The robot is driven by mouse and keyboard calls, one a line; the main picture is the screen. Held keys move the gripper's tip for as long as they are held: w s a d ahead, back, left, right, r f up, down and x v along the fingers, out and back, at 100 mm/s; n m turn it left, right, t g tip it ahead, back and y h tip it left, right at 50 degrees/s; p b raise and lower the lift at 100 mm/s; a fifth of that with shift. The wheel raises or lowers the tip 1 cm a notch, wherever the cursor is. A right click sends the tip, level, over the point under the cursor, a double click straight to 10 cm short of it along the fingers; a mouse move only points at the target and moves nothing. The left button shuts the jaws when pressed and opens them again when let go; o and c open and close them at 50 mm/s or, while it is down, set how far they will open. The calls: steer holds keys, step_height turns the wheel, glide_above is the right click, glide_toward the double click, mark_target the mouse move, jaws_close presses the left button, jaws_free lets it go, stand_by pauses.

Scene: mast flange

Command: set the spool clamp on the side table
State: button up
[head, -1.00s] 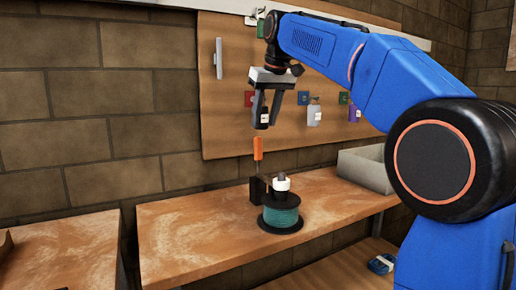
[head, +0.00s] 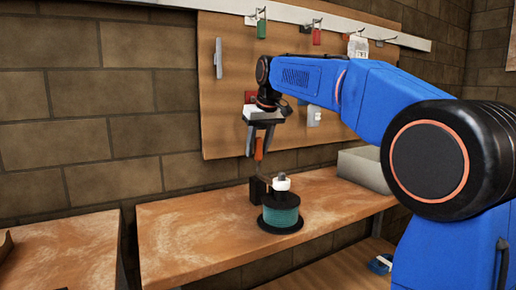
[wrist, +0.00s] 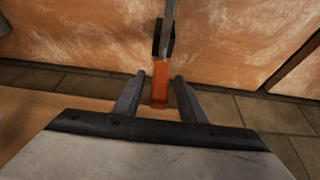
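The spool clamp (head: 257,188) stands on the workbench against the spool, its black body low and its orange handle upright. In the wrist view its orange handle (wrist: 160,91) lies between my fingertips, with a grey bar and a dark part beyond it. My gripper (head: 258,154) points down over the clamp. Its two fingers (wrist: 160,77) are open on either side of the handle, with a visible gap on both sides. The teal spool (head: 281,216) sits on a black base with a white part on top. Which table is the side table is not marked; a separate wooden table (head: 60,245) stands at the left.
The workbench (head: 185,225) has free room left of the spool. A grey bin (head: 363,170) stands at its right end. A pegboard (head: 225,120) with hanging items is behind my arm. A blue item (head: 380,264) lies on the lower shelf. A gap separates the workbench from the left table.

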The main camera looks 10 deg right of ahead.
jaws_close()
steer(key=shift+w, duration=0.15)
steer(key=shift+w+a+f+g+h, duration=0.1)
steer(key=shift+w+a+g+h, duration=0.1)
steer(key=shift+w+g, duration=0.45)
steer(key=shift+w+a+f+g+h, duration=0.1)
steer(key=shift+w+g+h, duration=0.1)
steer(key=shift+w+g, duration=0.4)
steer(key=shift+s, duration=0.1)
jaws_free()
